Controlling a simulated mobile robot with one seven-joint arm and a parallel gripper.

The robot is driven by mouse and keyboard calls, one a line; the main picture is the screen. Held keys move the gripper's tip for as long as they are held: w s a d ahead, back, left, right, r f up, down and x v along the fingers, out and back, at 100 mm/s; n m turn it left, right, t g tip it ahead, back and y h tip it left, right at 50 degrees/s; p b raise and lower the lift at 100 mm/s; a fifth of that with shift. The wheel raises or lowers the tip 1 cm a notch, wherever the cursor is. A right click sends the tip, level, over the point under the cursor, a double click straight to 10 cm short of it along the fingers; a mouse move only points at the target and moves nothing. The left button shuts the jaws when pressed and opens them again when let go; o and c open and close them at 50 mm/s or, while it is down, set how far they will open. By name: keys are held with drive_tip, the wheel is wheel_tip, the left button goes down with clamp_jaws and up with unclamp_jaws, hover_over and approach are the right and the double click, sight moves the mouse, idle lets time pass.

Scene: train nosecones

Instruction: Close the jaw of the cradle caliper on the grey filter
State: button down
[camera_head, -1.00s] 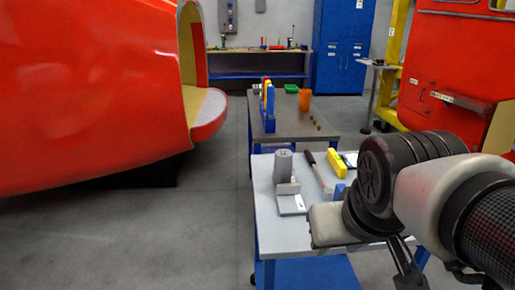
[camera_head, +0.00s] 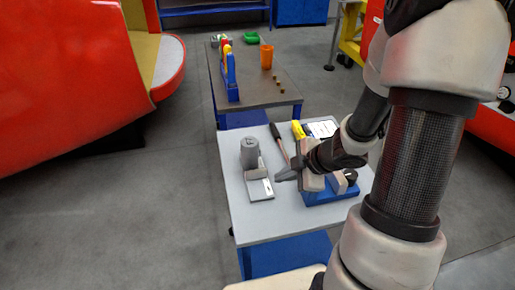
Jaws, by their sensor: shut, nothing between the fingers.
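The grey filter (camera_head: 250,151) is a grey cylinder standing upright at the left of the near table. A pale grey cradle caliper (camera_head: 260,188) lies with its flat plate in front of the filter and an upright part close against it. I cannot tell whether its jaw touches the filter. My gripper (camera_head: 281,175) is shut and empty. It points left, with its tips just right of the caliper, seemingly a little above the table.
The near table (camera_head: 262,222) also holds a dark-handled tool (camera_head: 276,131), a yellow object (camera_head: 297,130), a white card (camera_head: 322,129) and a blue block (camera_head: 318,197) by my wrist. The table's front left is clear. A second table (camera_head: 255,96) stands behind, with an orange cup (camera_head: 266,56).

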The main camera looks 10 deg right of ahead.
sight(260, 171)
drive_tip(key=b+x, duration=0.2)
drive_tip(key=x, duration=0.3)
drive_tip(key=b+x, duration=0.2)
drive_tip(key=x, duration=0.3)
drive_tip(key=shift+a+f+b, duration=0.2)
drive_tip(key=shift+f+b, duration=0.1)
drive_tip(key=shift+f, duration=0.1)
drive_tip(key=w, duration=0.1)
drive_tip(key=w+r+p, duration=0.1)
drive_tip(key=shift+w+d, duration=0.1)
drive_tip(key=shift+w, duration=0.2)
drive_tip(key=shift+w+f+p, duration=0.1)
drive_tip(key=shift+w+p, duration=0.2)
drive_tip(key=shift+w, duration=0.35)
drive_tip(key=shift+w+p, duration=0.15)
drive_tip(key=shift+p, duration=0.15)
drive_tip(key=shift+w+r+p, duration=0.25)
drive_tip(key=shift+w+p, duration=0.75)
drive_tip(key=shift+w+f, duration=0.25)
drive_tip(key=shift+w, duration=0.1)
